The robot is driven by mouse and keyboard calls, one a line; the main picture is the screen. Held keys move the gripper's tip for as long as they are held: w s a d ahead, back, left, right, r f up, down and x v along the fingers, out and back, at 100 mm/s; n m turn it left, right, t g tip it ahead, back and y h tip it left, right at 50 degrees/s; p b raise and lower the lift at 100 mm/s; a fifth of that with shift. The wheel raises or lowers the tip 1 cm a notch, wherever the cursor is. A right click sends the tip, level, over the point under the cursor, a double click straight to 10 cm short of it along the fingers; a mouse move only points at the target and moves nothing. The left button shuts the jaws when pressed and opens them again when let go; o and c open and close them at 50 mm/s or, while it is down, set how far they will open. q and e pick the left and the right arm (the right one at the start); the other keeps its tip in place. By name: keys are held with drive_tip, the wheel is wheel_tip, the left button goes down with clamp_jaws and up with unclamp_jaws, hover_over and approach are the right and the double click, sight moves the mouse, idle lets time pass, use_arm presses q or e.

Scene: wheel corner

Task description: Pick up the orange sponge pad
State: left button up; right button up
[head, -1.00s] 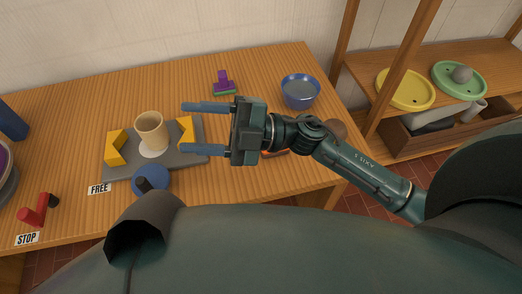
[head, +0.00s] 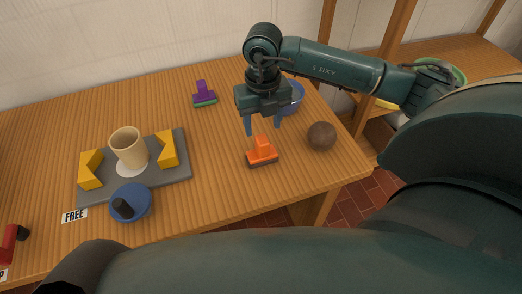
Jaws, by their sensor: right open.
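The orange sponge pad (head: 262,152) sits on the wooden table, right of the middle in the head view. It has an upright orange grip on top and a dark base. My right gripper (head: 263,124) points down just above it. Its two blue fingers are apart, one on each side of the top of the orange grip in the picture, and hold nothing. I cannot tell whether the fingertips are level with the grip or still above it. My left gripper is not in view.
A brown ball (head: 322,136) lies right of the pad. A blue bowl (head: 293,96) stands behind my right gripper, partly hidden. A purple and green pad (head: 204,94) is at the back.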

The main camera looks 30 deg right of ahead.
sight(262, 139)
wheel_tip(262, 139, down, 7)
drive_tip(key=shift+w+f, duration=0.1)
drive_tip(key=shift+f, duration=0.05)
idle(0.4)
drive_tip(key=shift+c, duration=0.3)
clamp_jaws()
wheel_tip(262, 139, up, 10)
drive_tip(key=shift+r, duration=0.1)
idle(0.5)
drive_tip(key=c, duration=0.7)
unclamp_jaws()
drive_tip(key=shift+c, duration=1)
